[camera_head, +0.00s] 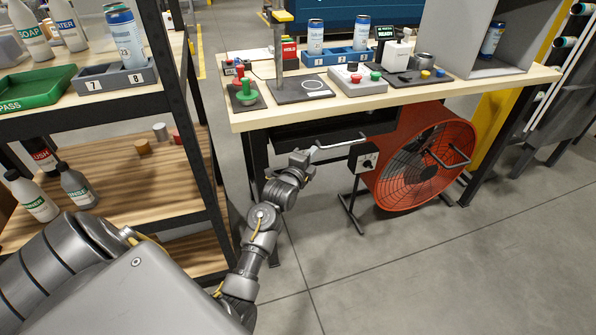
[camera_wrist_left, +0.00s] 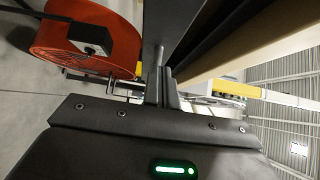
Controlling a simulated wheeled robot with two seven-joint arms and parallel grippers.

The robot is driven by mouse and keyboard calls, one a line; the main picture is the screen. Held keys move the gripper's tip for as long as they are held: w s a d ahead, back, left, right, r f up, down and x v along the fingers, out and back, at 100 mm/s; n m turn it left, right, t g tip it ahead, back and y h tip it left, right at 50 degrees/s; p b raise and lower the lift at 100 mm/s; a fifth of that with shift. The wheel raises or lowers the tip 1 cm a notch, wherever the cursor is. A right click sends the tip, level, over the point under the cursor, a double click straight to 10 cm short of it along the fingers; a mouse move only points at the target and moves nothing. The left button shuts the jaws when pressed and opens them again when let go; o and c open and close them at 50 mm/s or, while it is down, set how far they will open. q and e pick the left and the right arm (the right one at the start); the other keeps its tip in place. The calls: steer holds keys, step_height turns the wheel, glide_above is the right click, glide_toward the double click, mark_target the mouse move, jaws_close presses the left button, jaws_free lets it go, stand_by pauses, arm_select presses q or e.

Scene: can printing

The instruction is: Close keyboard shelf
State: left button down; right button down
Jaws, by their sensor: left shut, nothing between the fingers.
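The keyboard shelf (camera_head: 305,130) is a dark flat tray under the top of the workbench (camera_head: 300,112). A pale bar (camera_head: 343,143) runs along its front side, just below the bench top. My left gripper (camera_head: 315,150) is at the left end of this bar, in front of the shelf. In the left wrist view my left fingers (camera_wrist_left: 162,88) are shut with nothing between them, close to a dark panel (camera_wrist_left: 170,25) under the bench. Whether they touch it I cannot tell. How far the shelf sticks out is hard to see. My right gripper is not in view.
An orange drum fan (camera_head: 425,155) stands under the bench, right of my left gripper; its control box (camera_head: 364,160) is close. A shelf rack (camera_head: 130,108) with bottles stands at the left. Buttons and cans are on the bench. The floor in front is free.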

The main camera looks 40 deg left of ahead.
arm_select(q)
steer(key=s+d, duration=0.2)
steer(key=s, duration=0.8)
steer(key=shift+s, duration=0.15)
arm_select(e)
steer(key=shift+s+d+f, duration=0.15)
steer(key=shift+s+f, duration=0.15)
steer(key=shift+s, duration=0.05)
arm_select(q)
steer(key=shift+d+f, duration=0.15)
